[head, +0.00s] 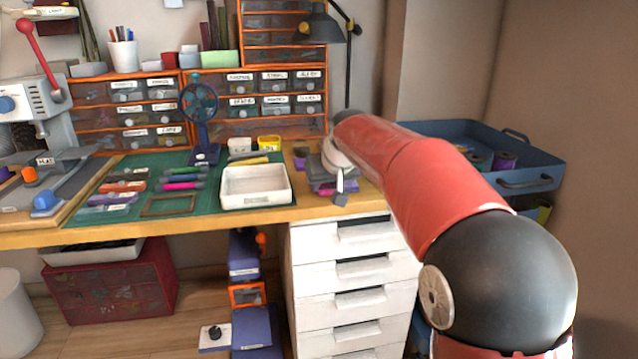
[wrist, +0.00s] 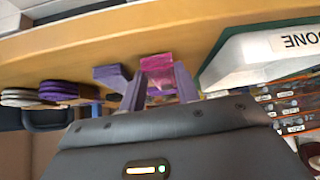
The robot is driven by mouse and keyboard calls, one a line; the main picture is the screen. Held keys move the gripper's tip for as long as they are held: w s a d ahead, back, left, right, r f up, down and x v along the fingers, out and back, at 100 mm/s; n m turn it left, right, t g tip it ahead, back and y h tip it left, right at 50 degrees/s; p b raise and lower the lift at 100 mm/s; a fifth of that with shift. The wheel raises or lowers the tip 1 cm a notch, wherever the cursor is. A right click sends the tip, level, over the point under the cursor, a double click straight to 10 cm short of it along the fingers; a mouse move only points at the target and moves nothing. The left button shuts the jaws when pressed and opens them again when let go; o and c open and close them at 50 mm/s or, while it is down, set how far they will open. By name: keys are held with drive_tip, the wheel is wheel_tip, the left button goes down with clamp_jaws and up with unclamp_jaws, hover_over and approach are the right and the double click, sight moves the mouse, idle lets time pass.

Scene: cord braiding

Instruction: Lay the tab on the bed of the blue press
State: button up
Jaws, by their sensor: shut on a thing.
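My gripper (wrist: 158,92) is shut on a small pink tab (wrist: 157,64), which shows at and between the fingertips in the wrist view. In the head view my gripper (head: 338,186) is at the right front of the workbench, beside the white tray, and largely hides what it holds. I cannot surely pick out the blue press. A grey lever machine (head: 40,108) with a red handle and a blue dial stands at the left edge, far from my gripper.
The white tray (head: 256,200) lies on the green mat (head: 125,170), with coloured strips to its left. A small blue fan (head: 201,110) stands behind. White drawers (head: 345,268) are below the bench. A blue bin (head: 535,160) with spools stands at the right.

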drive_tip(key=shift+r+p, duration=2.25)
drive_tip(key=shift+r, duration=0.6)
drive_tip(key=shift+s+f, duration=0.1)
